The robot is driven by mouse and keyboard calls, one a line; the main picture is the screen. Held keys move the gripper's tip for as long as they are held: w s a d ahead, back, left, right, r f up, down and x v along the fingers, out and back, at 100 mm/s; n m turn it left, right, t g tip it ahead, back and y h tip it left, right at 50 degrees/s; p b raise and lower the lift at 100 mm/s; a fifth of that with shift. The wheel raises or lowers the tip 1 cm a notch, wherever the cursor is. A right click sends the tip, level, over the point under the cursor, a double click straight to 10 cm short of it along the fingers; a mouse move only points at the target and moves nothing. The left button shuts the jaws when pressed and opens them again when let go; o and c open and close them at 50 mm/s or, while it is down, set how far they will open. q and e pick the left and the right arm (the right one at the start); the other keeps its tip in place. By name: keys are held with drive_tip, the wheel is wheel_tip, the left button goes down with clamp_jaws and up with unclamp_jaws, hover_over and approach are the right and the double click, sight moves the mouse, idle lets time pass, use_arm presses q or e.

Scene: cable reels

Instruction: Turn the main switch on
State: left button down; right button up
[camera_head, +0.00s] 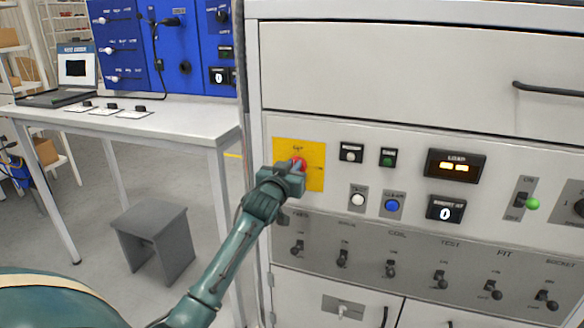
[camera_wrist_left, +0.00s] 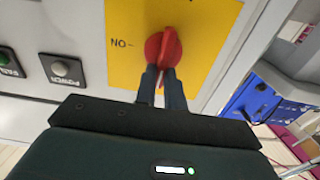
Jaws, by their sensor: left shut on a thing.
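The main switch is a red rotary knob (camera_head: 299,163) on a yellow plate (camera_head: 315,181), at the left of the grey cabinet's control panel. In the left wrist view the red knob (camera_wrist_left: 163,46) has a raised grip bar, and "NO" is printed beside it on the yellow plate (camera_wrist_left: 125,73). My left gripper (camera_head: 292,172) is at the knob, and its two dark fingers (camera_wrist_left: 162,78) are closed on the knob's bar. The fingers and wrist hide part of the knob and plate in the head view. My right gripper is not in view.
The panel has a lit LOAD display (camera_head: 455,166), a blue button (camera_head: 392,206), a green-tipped lever (camera_head: 532,203) and a row of toggle switches below. A white table (camera_head: 180,122) with a laptop (camera_head: 76,75) stands left, a grey stool (camera_head: 155,240) below it.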

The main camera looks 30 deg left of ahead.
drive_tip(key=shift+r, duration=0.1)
use_arm(q)
drive_tip(key=m+p, duration=0.1)
drive_tip(key=m, duration=0.5)
drive_tip(key=d+f+m+p, duration=0.1)
drive_tip(key=m+p, duration=0.1)
drive_tip(key=m, duration=0.4)
drive_tip(key=m+p, duration=0.1)
drive_tip(key=m, duration=0.4)
drive_tip(key=shift+w+d+f+m+p, duration=0.2)
drive_tip(key=shift+d+f+m+p, duration=0.1)
drive_tip(key=shift+d+f+m, duration=0.1)
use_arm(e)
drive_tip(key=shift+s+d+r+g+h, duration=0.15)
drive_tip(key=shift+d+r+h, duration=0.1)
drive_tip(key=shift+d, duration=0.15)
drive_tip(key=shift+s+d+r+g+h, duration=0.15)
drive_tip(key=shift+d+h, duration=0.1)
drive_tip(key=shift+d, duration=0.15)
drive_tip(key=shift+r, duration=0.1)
use_arm(q)
drive_tip(key=c, duration=1.5)
unclamp_jaws()
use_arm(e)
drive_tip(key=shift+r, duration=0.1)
use_arm(q)
drive_tip(key=shift+s, duration=0.15)
